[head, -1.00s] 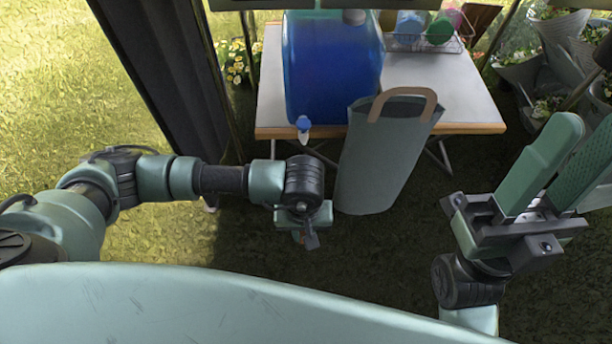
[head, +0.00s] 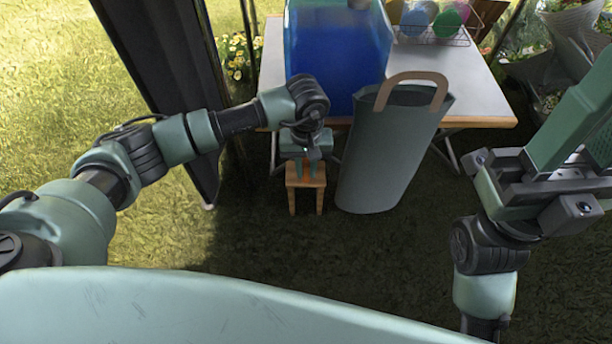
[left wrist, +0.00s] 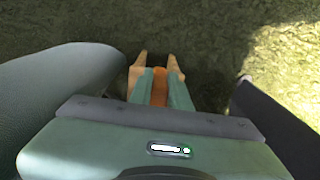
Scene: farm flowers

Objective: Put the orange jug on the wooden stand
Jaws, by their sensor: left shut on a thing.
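My left gripper (head: 309,163) points down over the small wooden stand (head: 305,180), which stands on the grass in front of the table. In the left wrist view the gripper (left wrist: 161,76) is shut on the orange jug (left wrist: 159,90); only a strip of the jug shows between the fingers. Tan parts of the stand (left wrist: 138,70) show around the fingertips there. The jug is hidden in the head view, and I cannot tell whether it touches the stand. My right gripper (head: 590,125) is at the right edge, its fingers apart, empty and partly out of frame.
A grey-green bag (head: 385,160) with a tan handle stands just right of the stand. Behind is a white table (head: 465,85) with a blue water container (head: 335,55) and a wire rack of coloured cups (head: 445,38). A dark post (head: 165,70) rises at left. Grass in front is open.

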